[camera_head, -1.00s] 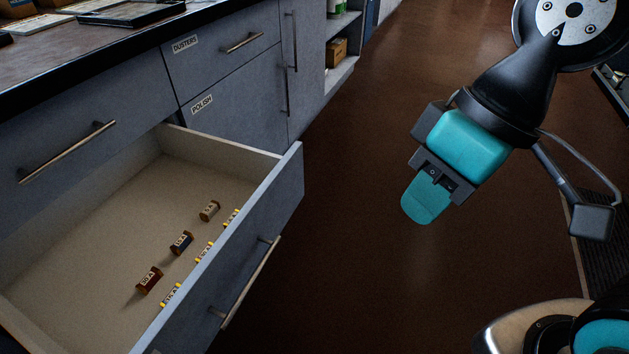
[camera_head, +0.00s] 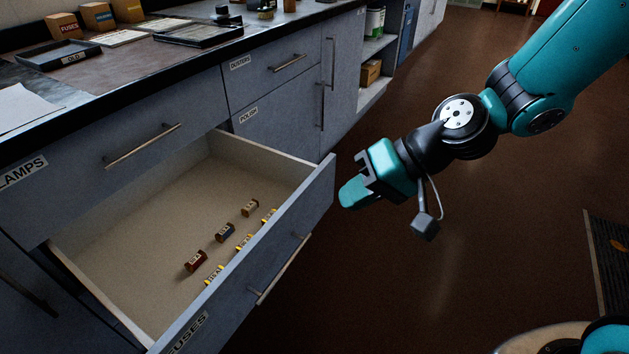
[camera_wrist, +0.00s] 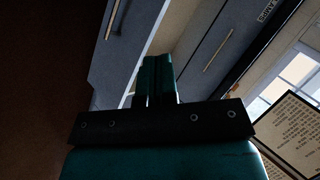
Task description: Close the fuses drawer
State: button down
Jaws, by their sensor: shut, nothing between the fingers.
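The fuses drawer (camera_head: 318,195) is pulled well open below the counter, with a grey front, a bar handle (camera_head: 284,270) and a "FUSES" label near its lower left end. Several small fuses (camera_head: 225,232) lie inside, near the front panel. My gripper (camera_head: 352,192) is shut and empty, just right of the drawer front's far end in the head view, apart from the handle. In the wrist view my shut teal fingers (camera_wrist: 155,75) point toward the grey drawer front (camera_wrist: 113,50) and its handle at upper left. The gap between fingers and front is hard to judge.
Shut drawers labelled lamps (camera_head: 140,148), dusters (camera_head: 285,68) and polish (camera_head: 260,125) surround it. The counter (camera_head: 110,75) above holds small boxes, trays and papers. The brown floor (camera_head: 470,240) in front is clear, with a dark grating (camera_head: 610,255) at right.

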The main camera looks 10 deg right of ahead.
jog(key=w+d+f+m+t+y+p, duration=0.1)
jog(key=w+d+f+m+t+p, duration=0.15)
jog(key=w+f+m, duration=0.2)
jog(key=m+t, duration=0.3)
jog(key=m, duration=0.2)
send_near(307, 191)
jog(key=shift+t+h, duration=0.25)
jog(key=shift+h, duration=0.15)
jog(key=x, duration=0.2)
jog(key=p+x, duration=0.1)
jog(key=x, duration=0.2)
jog(key=shift+s+a+f, duration=0.2)
jog(key=shift+a+f, duration=0.1)
jog(key=shift+a, duration=0.15)
jog(key=shift+w+a, duration=0.45)
jog(key=shift+a, duration=0.1)
jog(key=shift+w, duration=0.1)
